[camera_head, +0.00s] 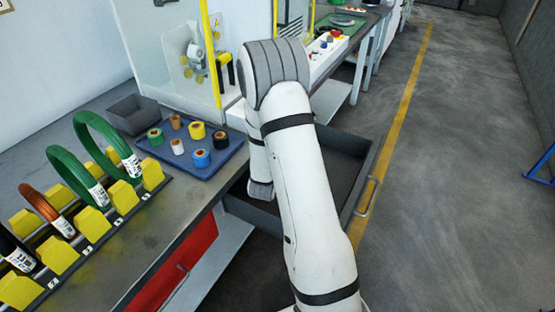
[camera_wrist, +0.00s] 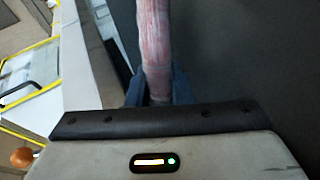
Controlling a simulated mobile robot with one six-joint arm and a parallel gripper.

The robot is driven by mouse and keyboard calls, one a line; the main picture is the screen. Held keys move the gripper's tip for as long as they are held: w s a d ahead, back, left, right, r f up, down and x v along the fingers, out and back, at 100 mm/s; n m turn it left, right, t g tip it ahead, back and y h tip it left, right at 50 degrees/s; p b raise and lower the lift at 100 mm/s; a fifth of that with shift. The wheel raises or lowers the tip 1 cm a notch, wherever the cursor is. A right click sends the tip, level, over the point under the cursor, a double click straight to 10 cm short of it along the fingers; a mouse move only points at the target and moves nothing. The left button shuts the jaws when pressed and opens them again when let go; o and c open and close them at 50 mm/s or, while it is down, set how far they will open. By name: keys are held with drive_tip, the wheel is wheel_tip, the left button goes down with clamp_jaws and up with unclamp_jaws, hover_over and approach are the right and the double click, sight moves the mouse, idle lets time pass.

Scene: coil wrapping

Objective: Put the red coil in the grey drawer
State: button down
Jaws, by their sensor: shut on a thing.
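The red coil (camera_wrist: 155,45) shows in the wrist view as an upright pinkish-red band with a pale, wrapped-looking surface. My gripper (camera_wrist: 151,88) is shut on it, with dark blue fingers on either side. The rest of the coil is out of frame. The grey drawer (camera_head: 347,166) is pulled open at the right side of the bench in the head view. My arm reaches over it and covers its middle. My gripper and the coil are hidden behind my arm in the head view. A dark grey surface fills the right of the wrist view; I cannot tell whether it is the drawer.
A rack (camera_head: 95,222) with green, brown and black coils stands on the bench at left. A blue tray (camera_head: 205,172) holds several tape rolls beside a grey bin (camera_head: 131,112). A clear-walled machine (camera_head: 192,55) stands behind. A red drawer front (camera_head: 190,255) is shut.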

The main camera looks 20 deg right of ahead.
drive_tip(key=shift+f+b, duration=0.45)
drive_tip(key=shift+f, duration=0.1)
drive_tip(key=c, duration=1.3)
unclamp_jaws()
drive_tip(key=shift+r, duration=0.1)
